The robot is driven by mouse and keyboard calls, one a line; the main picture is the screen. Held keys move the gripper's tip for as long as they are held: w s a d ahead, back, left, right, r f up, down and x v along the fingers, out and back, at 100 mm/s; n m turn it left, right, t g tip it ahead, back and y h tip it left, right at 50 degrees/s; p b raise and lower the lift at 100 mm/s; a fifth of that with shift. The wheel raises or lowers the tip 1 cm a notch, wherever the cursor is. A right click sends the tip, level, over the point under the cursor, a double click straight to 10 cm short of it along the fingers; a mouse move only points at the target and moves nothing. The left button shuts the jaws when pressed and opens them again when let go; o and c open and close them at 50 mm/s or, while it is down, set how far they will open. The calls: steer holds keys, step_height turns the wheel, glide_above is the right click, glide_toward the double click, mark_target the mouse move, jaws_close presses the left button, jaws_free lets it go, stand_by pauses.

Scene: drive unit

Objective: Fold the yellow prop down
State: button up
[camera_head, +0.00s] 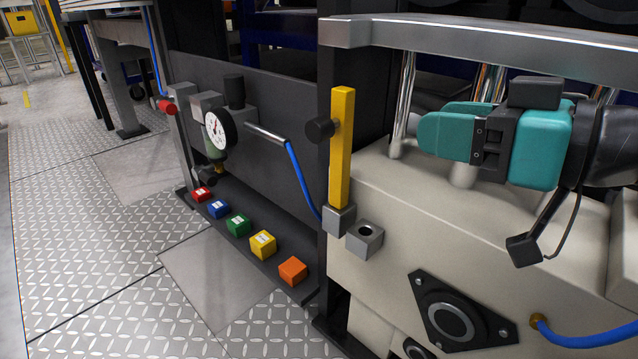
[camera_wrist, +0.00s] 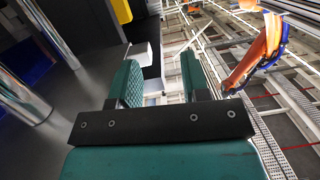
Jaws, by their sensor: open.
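The yellow prop (camera_head: 342,150) is a square bar standing upright at the left front corner of the beige unit. A black knob (camera_head: 319,129) sticks out from its left side, and its foot sits at a grey block (camera_head: 338,218). A second grey block with a round hole (camera_head: 365,239) is just right of the foot. My gripper (camera_head: 432,130), with teal fingers, is open and empty, to the right of the prop and apart from it. In the wrist view, a yellow piece (camera_wrist: 121,10), likely the prop, shows at the top, beyond the spread fingers.
A grey metal frame bar (camera_head: 480,45) runs above the prop and my gripper. Chrome posts (camera_head: 403,100) rise behind. Left are a pressure gauge (camera_head: 220,130), a blue-hosed rod (camera_head: 268,132) and coloured blocks (camera_head: 238,223). Plate floor (camera_head: 90,220) is clear at left.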

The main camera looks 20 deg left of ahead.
step_height(320, 180, down, 4)
steer(key=w+f+y+b, duration=0.1)
steer(key=b, duration=0.2)
steer(key=t+p, duration=0.1)
steer(key=p, duration=1)
glide_toward(325, 122)
steer(key=x, duration=0.9)
steer(key=shift+w+a+r, duration=0.15)
steer(key=shift+a+r, duration=0.05)
steer(key=shift+r, duration=0.15)
steer(key=shift+p+x, duration=0.35)
steer(key=shift+x, duration=0.45)
steer(key=shift+f, duration=0.25)
jaws_close()
steer(key=shift+f, duration=0.1)
